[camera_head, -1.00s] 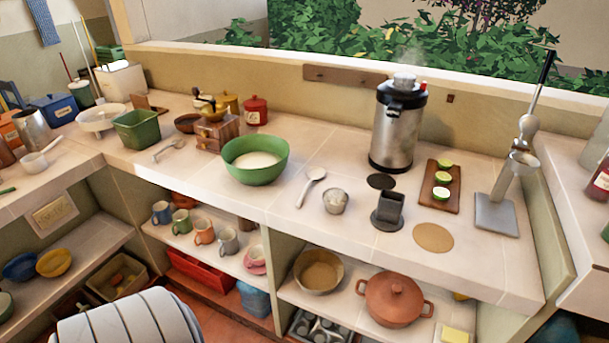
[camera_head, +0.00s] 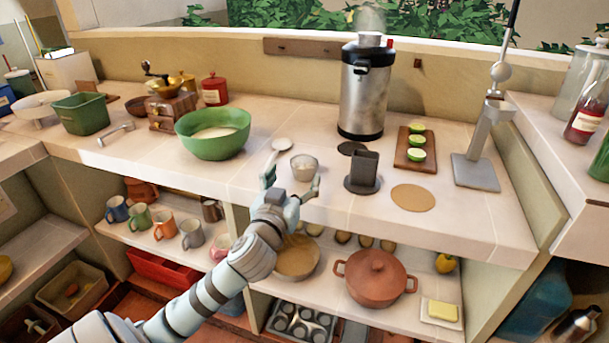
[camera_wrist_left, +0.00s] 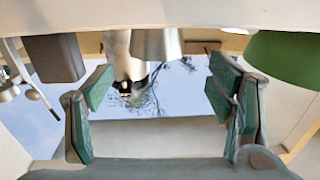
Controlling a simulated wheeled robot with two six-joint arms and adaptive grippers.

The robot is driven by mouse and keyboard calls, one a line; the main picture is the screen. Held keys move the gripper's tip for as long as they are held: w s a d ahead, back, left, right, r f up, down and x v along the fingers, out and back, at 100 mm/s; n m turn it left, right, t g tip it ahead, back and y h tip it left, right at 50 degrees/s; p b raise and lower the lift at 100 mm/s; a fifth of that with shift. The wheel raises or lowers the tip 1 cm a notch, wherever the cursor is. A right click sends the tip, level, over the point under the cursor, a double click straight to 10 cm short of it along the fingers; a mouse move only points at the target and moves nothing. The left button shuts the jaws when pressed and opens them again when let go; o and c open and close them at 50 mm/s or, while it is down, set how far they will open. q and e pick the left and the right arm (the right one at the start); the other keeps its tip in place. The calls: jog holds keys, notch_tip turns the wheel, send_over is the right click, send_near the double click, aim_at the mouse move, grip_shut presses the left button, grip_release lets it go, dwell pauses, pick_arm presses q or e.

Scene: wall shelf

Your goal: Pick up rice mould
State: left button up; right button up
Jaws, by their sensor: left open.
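A small silver metal cup (camera_head: 304,168), which looks like the rice mould, stands upright near the counter's front edge. It also shows upside down at the top of the left wrist view (camera_wrist_left: 156,43), ahead of the fingers and roughly centred between them. My left gripper (camera_head: 292,178) is open and empty just in front of the cup, its fingers spread to either side and apart from it. The inside of the cup is hard to make out. My right gripper is in neither view.
Close to the cup are a spoon (camera_head: 280,146), a green bowl (camera_head: 213,146) on the left and a dark box-shaped tool (camera_head: 363,170) on the right. A steel urn (camera_head: 361,100) stands behind. The counter edge and lower shelf lie below my arm.

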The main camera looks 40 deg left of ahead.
aim_at(301, 171)
pick_arm(q)
jog(key=x, duration=0.4)
jog(key=b+x, duration=0.1)
jog(key=x, duration=0.1)
jog(key=shift+w+f, duration=0.3)
jog(key=shift+w, duration=0.2)
jog(key=shift+s+d, duration=0.1)
jog(key=shift+s, duration=0.05)
jog(key=c, duration=1.3)
